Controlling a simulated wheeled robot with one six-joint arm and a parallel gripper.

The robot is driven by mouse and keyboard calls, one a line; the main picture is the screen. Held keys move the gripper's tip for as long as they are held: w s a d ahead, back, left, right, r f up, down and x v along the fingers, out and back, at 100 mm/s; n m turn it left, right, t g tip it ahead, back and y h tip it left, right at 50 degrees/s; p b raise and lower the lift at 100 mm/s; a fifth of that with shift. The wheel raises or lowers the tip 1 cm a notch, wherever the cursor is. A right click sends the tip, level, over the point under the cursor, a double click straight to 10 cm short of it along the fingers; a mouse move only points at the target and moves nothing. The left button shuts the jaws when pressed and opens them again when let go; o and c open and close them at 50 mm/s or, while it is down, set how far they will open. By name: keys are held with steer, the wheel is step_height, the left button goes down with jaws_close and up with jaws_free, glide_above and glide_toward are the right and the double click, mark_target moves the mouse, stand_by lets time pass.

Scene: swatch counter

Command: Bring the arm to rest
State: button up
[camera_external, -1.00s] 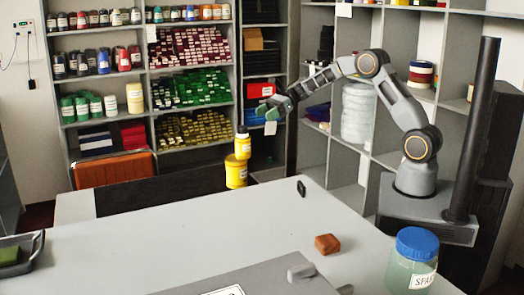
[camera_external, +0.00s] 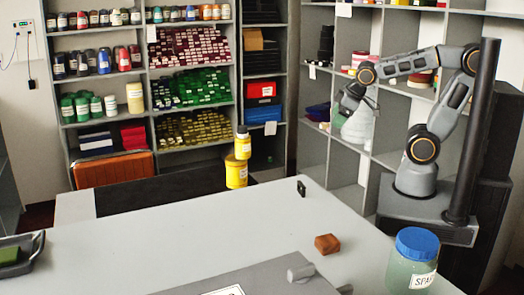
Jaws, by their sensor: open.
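My gripper (camera_external: 345,109) shows in the outside view at the right of centre, in front of the grey cubby shelves. It points down and to the left. It is open, and I see nothing between its fingers. My arm is folded back over its base, with the elbow raised close to the dark column. The gripper hangs in the air, clear of the counter (camera_external: 230,215) and beyond its far right edge.
On the counter are a reddish-brown block (camera_external: 327,244), a small black upright piece (camera_external: 301,188), a blue-lidded jar (camera_external: 413,258) and a grey board (camera_external: 250,280). A black tray (camera_external: 36,254) sits at left. Yellow containers (camera_external: 237,172) stand beyond the counter. The counter's middle is clear.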

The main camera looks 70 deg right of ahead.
steer(key=s, duration=0.1)
steer(key=s+a+f+m+g, duration=0.1)
steer(key=s, duration=0.1)
steer(key=s+a+m+y, duration=0.1)
steer(key=shift+s+a+f, duration=0.25)
steer(key=shift+f, duration=0.1)
